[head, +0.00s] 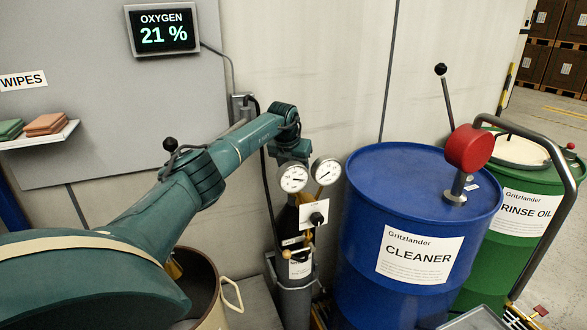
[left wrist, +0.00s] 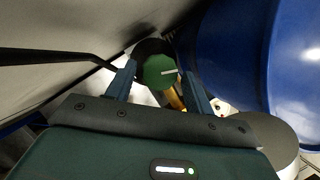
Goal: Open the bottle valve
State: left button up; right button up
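The gas bottle (head: 290,225) stands upright by the wall, left of the blue drum, with two round gauges (head: 293,178) at its top. Its valve knob is a green disc with a white mark (left wrist: 160,71) in the left wrist view; the head view does not show it clearly. My left gripper (left wrist: 161,72) is open above the bottle, with one finger on each side of the knob. A gap shows at the right finger; I cannot tell whether the left finger touches. In the head view the left hand (head: 290,148) hides the bottle top. My right gripper is not in view.
The blue CLEANER drum (head: 370,215) with a red pump head (head: 469,148) stands close right of the bottle. A green RINSE OIL drum (head: 518,225) is behind it. A beige bucket (head: 208,312) is below my left arm. A dark hose runs along the wall.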

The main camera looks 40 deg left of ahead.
pick_arm(q)
jog(key=c, duration=0.8)
jog(key=shift+o, duration=0.2)
jog(key=shift+a+m, duration=0.1)
jog(key=shift+m, duration=0.2)
jog(key=shift+m+h, duration=0.5)
jog(key=shift+m, duration=0.4)
jog(key=m+h+b, duration=0.1)
jog(key=m, duration=0.2)
jog(key=shift+a+f+b, duration=0.15)
jog(key=shift+b, duration=0.2)
jog(key=shift+m, duration=0.4)
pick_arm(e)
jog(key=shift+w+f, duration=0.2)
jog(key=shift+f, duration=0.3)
pick_arm(q)
jog(key=shift+b, duration=0.3)
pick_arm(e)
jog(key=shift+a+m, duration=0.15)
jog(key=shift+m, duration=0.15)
pick_arm(q)
jog(key=o, duration=1)
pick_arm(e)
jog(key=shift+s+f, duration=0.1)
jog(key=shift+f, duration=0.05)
pick_arm(q)
jog(key=shift+r, duration=0.2)
